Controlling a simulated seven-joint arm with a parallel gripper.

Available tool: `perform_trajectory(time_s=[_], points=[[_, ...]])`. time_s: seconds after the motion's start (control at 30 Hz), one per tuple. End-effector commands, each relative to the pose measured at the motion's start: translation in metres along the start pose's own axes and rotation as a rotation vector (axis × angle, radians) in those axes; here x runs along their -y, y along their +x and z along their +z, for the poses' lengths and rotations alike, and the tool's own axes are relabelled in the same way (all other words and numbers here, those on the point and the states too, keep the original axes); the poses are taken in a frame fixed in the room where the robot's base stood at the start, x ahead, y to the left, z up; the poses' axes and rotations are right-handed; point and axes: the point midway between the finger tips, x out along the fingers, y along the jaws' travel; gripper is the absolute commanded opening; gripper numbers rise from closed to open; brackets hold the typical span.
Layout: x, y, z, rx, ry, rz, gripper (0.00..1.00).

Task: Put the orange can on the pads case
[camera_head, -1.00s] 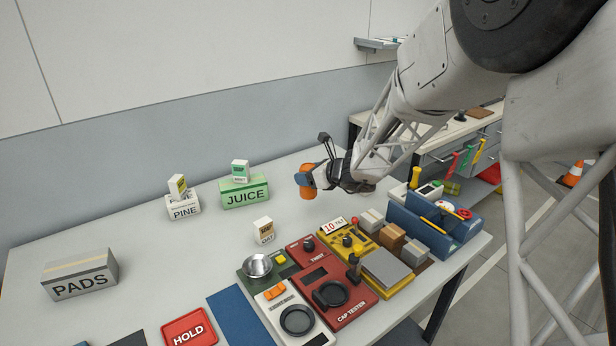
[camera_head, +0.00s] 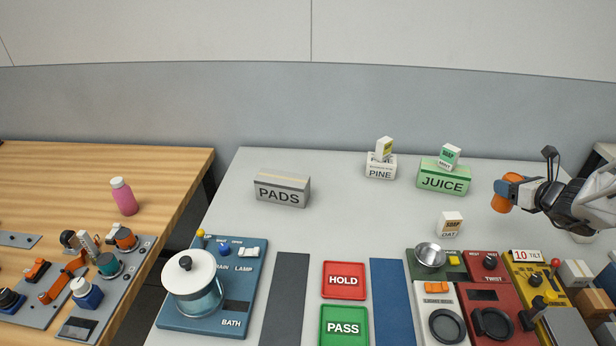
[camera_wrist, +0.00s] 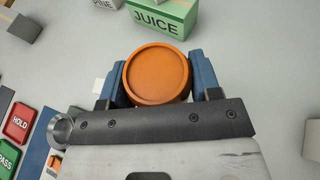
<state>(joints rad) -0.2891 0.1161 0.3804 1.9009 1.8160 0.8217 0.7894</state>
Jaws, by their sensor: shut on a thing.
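The orange can (camera_head: 502,198) is in my gripper (camera_head: 512,190), held above the right part of the grey table in the head view. In the wrist view the can's round orange end (camera_wrist: 157,75) sits between the two blue fingers, which are shut on it. The pads case (camera_head: 282,190), a grey box with a tan stripe on top and PADS on its front, stands at the left back of the table. Its top looks clear. The can is well to the right of it, apart from it.
The green JUICE case (camera_head: 443,179) and white PINE case (camera_head: 380,168), each with a small carton on top, stand between can and pads case. A DATE-like carton (camera_head: 450,224) stands nearer. Front devices include a bath (camera_head: 198,290) and metal bowl (camera_head: 430,257). Table around the pads case is clear.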

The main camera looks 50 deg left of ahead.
Motion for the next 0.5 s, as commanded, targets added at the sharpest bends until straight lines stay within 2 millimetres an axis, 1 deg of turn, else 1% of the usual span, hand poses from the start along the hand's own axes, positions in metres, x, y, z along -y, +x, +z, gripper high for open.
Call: perform_trajectory(time_s=[0.03,0.17,0.27,0.5], points=[[-0.010,0.007,0.004,0.002,-0.008,0.018,0.27],[-0.036,0.024,0.014,0.003,-0.030,0.067,0.27],[-0.061,0.039,0.022,0.004,-0.049,0.111,0.27],[-0.123,0.071,0.039,0.007,-0.094,0.221,0.27]])
